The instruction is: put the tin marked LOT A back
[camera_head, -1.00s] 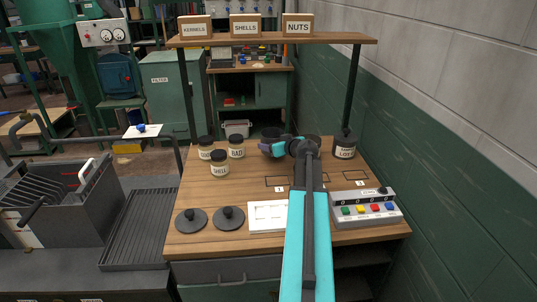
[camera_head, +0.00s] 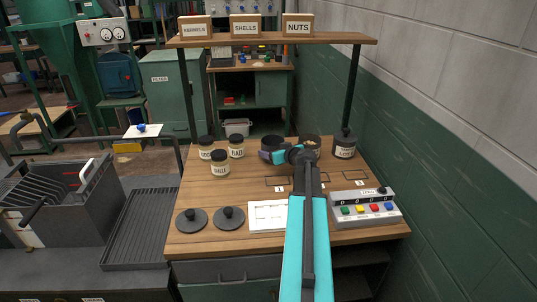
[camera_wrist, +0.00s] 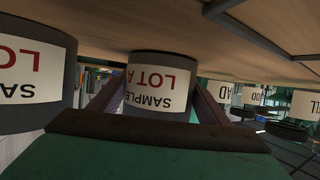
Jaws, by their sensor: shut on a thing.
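My gripper (camera_head: 274,156) is shut on a dark tin (camera_head: 268,149) at the back middle of the wooden bench. In the wrist view, which is upside down, the held tin (camera_wrist: 160,85) sits between the two fingers, its label reading SAMPLE LOT A. It is upright and close to the bench top; I cannot tell if it touches. A second tin (camera_head: 311,143) stands just right of my gripper, partly hidden by it. In the wrist view this tin (camera_wrist: 30,75) is at the left, its label cut by the frame. A third labelled tin (camera_head: 344,147) stands at the right back.
Jars marked SHELL (camera_head: 220,164), BAD (camera_head: 236,147) and another (camera_head: 205,148) stand left of my gripper. Outlined, numbered spots (camera_head: 277,181) lie in front. A shelf (camera_head: 270,39) spans above.

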